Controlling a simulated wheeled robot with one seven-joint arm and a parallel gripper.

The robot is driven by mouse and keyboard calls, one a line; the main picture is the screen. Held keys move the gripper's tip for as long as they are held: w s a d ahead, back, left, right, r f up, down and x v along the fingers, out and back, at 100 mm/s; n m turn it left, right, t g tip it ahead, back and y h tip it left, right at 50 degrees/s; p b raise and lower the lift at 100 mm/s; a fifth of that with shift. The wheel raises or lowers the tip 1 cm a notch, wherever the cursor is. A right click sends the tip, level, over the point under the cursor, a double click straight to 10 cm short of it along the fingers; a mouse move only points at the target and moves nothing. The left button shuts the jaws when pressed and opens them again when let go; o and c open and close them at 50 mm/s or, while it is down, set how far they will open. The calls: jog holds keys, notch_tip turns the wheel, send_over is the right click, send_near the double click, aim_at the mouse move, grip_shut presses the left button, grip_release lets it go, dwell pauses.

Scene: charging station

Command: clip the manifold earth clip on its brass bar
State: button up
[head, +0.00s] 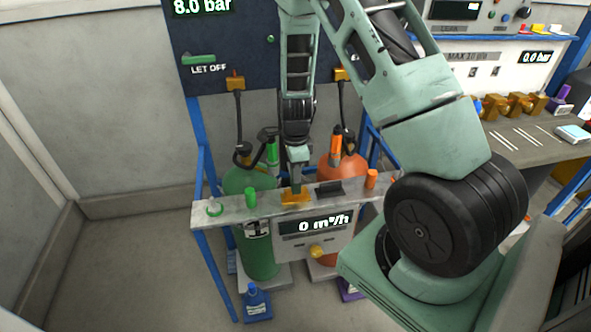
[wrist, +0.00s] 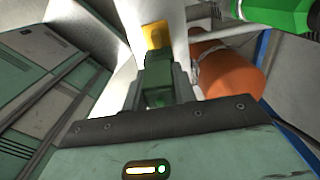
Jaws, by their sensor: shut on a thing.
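My gripper (head: 297,178) points down above the grey-white rail in the head view. In the wrist view my gripper (wrist: 160,98) is shut on a dark green piece, which I take for the manifold earth clip (wrist: 159,76). A yellow brass-coloured piece, apparently the brass bar (wrist: 155,37), lies straight beyond the clip's end. The brass piece also shows on the rail in the head view (head: 296,199), just below my fingertips. The clip is mostly hidden there by my gripper. I cannot tell whether clip and brass touch.
The rail (head: 226,208) also carries a green post (head: 250,197), a black block (head: 328,188) and an orange post (head: 371,179). A green cylinder (head: 258,258) and an orange cylinder (head: 343,165) stand behind and below. Hoses hang close on both sides of my gripper.

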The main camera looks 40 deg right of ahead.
jog(key=shift+f+b, duration=0.7)
jog(key=shift+f, duration=0.45)
jog(key=o, duration=1.1)
notch_tip(320, 180, up, 17)
jog(key=shift+r, duration=0.2)
